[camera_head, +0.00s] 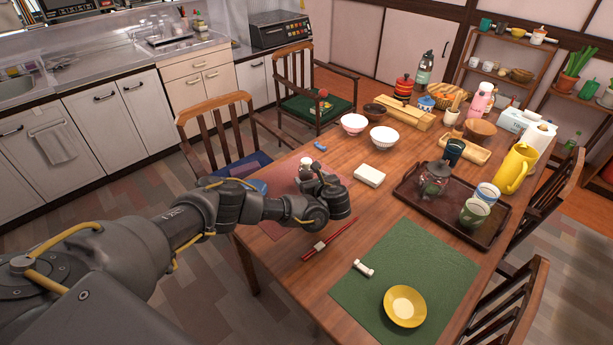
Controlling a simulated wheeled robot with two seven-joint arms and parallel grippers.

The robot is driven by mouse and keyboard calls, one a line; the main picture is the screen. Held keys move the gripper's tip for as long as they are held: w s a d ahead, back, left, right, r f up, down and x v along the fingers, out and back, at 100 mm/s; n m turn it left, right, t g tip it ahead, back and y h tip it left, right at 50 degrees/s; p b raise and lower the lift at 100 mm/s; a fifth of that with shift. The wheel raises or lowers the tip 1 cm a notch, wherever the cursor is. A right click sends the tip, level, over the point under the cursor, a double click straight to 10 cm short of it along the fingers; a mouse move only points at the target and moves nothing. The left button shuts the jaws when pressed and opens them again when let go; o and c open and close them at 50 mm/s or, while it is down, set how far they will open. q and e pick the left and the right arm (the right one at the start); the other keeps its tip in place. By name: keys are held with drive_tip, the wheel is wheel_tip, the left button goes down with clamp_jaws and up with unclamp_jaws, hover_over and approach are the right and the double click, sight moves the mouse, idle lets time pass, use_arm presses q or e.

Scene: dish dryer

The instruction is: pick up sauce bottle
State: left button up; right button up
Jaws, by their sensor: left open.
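My left arm comes in from the left, and its dark gripper (334,196) is low over the pink placemat (284,196) at the table's left end. The gripper is open; its fingertips are hard to make out from this angle. A small item with a pale, cap-like top (306,163) shows just behind the gripper; it may be the sauce bottle, but the gripper and wrist hide most of what is there. I cannot tell whether the gripper touches it. My right gripper is not in view.
Near the gripper are a white box (369,176), two bowls (354,124) and red chopsticks (330,242). A dark tray (412,194) holds a glass jar and cups. A yellow plate (405,306) lies on the green placemat (375,262). Wooden chairs (222,120) stand around the table.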

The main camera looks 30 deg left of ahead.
sight(309, 173)
use_arm(q)
drive_tip(key=w+a+f, duration=0.2)
drive_tip(key=shift+a+f+b, duration=0.2)
drive_tip(key=shift+a+b, duration=0.15)
drive_tip(key=shift+w+a+f, duration=0.15)
drive_tip(key=shift+w+a, duration=0.1)
drive_tip(key=shift+a, duration=0.1)
drive_tip(key=c, duration=1.2)
drive_tip(key=shift+r, duration=0.3)
drive_tip(key=shift+w+r, duration=0.1)
drive_tip(key=shift+r, duration=0.9)
drive_tip(key=s+d+r, duration=0.1)
drive_tip(key=r, duration=0.1)
drive_tip(key=s+r+p, duration=0.1)
drive_tip(key=s+r, duration=0.1)
drive_tip(key=s+d+r, duration=0.1)
drive_tip(key=r, duration=0.1)
drive_tip(key=shift+s+d+r, duration=0.15)
drive_tip(key=shift+d+r, duration=0.15)
drive_tip(key=s+d+r, duration=0.4)
drive_tip(key=s, duration=0.3)
drive_tip(key=shift+s+d, duration=0.3)
